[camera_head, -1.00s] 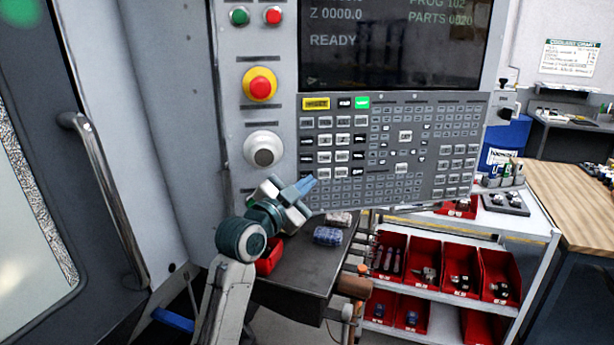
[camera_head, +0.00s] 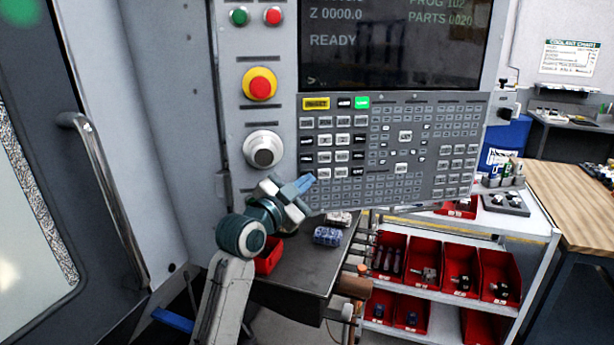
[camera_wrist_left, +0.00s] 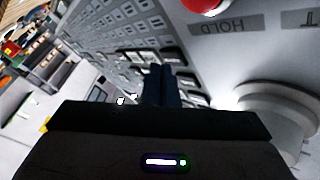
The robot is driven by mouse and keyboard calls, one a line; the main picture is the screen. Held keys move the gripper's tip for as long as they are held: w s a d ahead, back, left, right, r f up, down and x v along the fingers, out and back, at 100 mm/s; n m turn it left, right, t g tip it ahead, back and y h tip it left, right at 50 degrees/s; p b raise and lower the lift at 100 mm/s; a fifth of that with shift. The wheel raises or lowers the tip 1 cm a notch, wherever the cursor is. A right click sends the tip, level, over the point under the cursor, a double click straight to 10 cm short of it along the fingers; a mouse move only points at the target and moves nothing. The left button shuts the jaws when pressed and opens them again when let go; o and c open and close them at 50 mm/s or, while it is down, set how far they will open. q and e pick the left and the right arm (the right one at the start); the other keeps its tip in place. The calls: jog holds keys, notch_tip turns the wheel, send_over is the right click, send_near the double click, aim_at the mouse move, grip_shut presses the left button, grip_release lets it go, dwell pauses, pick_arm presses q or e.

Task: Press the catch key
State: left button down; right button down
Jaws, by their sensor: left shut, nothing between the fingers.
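The control panel's keypad (camera_head: 430,170) has rows of grey, white and black keys, with one yellow and one green key at its top left. I cannot tell which key is the catch key; the labels are too small to read. My left gripper (camera_head: 308,180) is shut and empty, its blue fingertips at the lower left of the keypad. In the left wrist view the dark shut fingers (camera_wrist_left: 160,85) point at the keys and hide some of them. I cannot tell whether the tips touch the panel. My right gripper is not in view.
Left of the keypad are a round grey knob (camera_head: 263,149) and a red emergency button (camera_head: 260,86) on a yellow base. The screen (camera_head: 390,45) above reads READY. Below are a dark table (camera_head: 300,270) and a cart with red bins (camera_head: 422,260). A door handle (camera_head: 95,180) stands at left.

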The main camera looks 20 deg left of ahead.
pick_arm(q)
jog(key=shift+w+a, duration=0.2)
jog(key=shift+w, duration=0.1)
dwell(0.4)
jog(key=shift+s+d, duration=0.4)
jog(key=shift+s, duration=0.3)
jog(key=s+d, duration=0.1)
jog(key=s, duration=0.1)
jog(key=s+d+p, duration=0.1)
jog(key=s, duration=0.1)
jog(key=shift+s+d, duration=0.2)
dwell(0.3)
dwell(0.5)
